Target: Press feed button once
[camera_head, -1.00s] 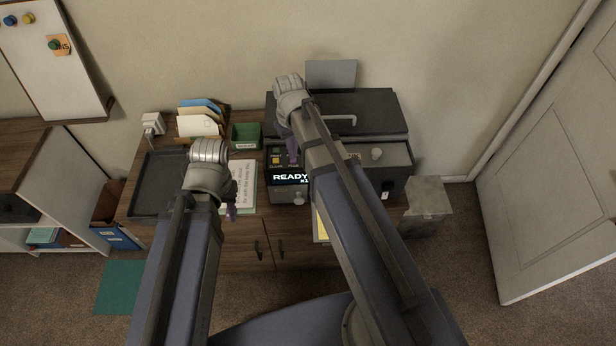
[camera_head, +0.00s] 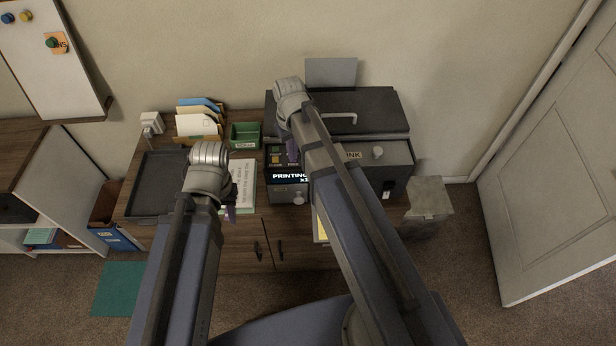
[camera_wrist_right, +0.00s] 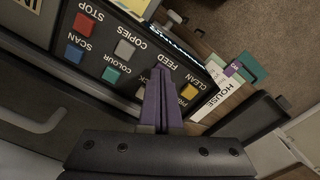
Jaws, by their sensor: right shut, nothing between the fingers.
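The printer (camera_head: 395,152) stands at the right of the desk. Its display (camera_head: 287,177) reads "PRINTING" with "x1" below. In the right wrist view the control panel (camera_wrist_right: 100,55) is upside down, with labels STOP, SCAN, COPIES, COLOUR, FEED and CLEAN. My right gripper (camera_wrist_right: 157,66) is shut and empty, its purple fingertips over the panel at the FEED label. The feed button is hidden behind the fingers; I cannot tell whether they touch it. The yellow button (camera_wrist_right: 189,91) shows beside them. My left gripper (camera_head: 231,212) hangs near the desk's front edge; its jaws are unclear.
A white paper (camera_head: 245,178) lies left of the printer. A black tray (camera_head: 158,182), a green box (camera_head: 244,136) and a file holder (camera_head: 199,122) stand further left. A grey bin (camera_head: 428,198) stands right of the desk.

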